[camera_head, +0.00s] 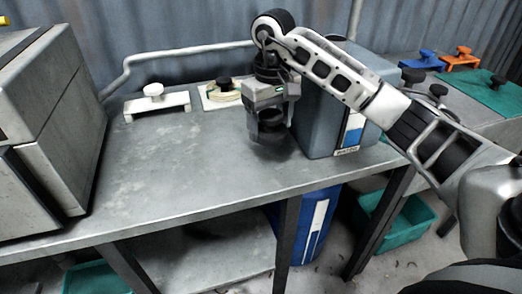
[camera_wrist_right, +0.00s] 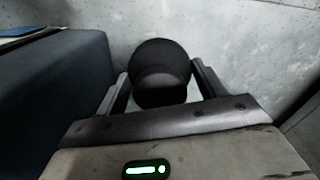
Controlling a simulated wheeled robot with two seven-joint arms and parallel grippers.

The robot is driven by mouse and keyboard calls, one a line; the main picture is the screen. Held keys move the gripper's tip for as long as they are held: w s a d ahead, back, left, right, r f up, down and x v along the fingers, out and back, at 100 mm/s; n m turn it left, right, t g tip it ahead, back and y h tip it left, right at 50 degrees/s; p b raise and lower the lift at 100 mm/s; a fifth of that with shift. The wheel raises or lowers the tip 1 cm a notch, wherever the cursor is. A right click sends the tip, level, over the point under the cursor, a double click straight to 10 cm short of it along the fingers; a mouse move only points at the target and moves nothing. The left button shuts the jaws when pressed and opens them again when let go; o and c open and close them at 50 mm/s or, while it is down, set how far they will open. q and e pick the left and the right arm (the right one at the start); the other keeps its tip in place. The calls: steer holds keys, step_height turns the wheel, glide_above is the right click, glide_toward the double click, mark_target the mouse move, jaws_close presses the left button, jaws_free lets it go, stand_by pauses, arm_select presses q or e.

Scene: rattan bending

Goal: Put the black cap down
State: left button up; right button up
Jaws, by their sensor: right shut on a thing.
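The black cap (camera_head: 271,132) is held under my right gripper (camera_head: 270,118), over the grey metal table (camera_head: 190,170) just left of the grey-blue box (camera_head: 318,125). In the right wrist view the dark round cap (camera_wrist_right: 160,72) sits between the two fingers of the right gripper (camera_wrist_right: 161,88), which is shut on it. The table top shows beyond the cap. I cannot tell whether the cap touches the table. My left gripper is not in view.
A white bracket with a knob (camera_head: 156,104) and a pale plate with a black knob (camera_head: 222,93) stand along the back of the table. A grey metal cabinet (camera_head: 50,110) stands at the left. The table's middle is clear. Blue and orange pieces lie on the right.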

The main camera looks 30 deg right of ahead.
mark_target(272, 131)
steer(key=f, duration=0.4)
steer(key=shift+s+f, duration=0.1)
steer(key=shift+s, duration=0.3)
step_height(272, 131, down, 4)
steer(key=shift+f+p, duration=0.1)
steer(key=shift+p, duration=0.35)
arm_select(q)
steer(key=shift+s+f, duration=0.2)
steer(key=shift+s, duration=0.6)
arm_select(e)
steer(key=shift+f, duration=0.1)
steer(key=o, duration=0.6)
steer(key=shift+f, duration=0.1)
steer(key=shift+c, duration=0.2)
steer(key=o, duration=0.4)
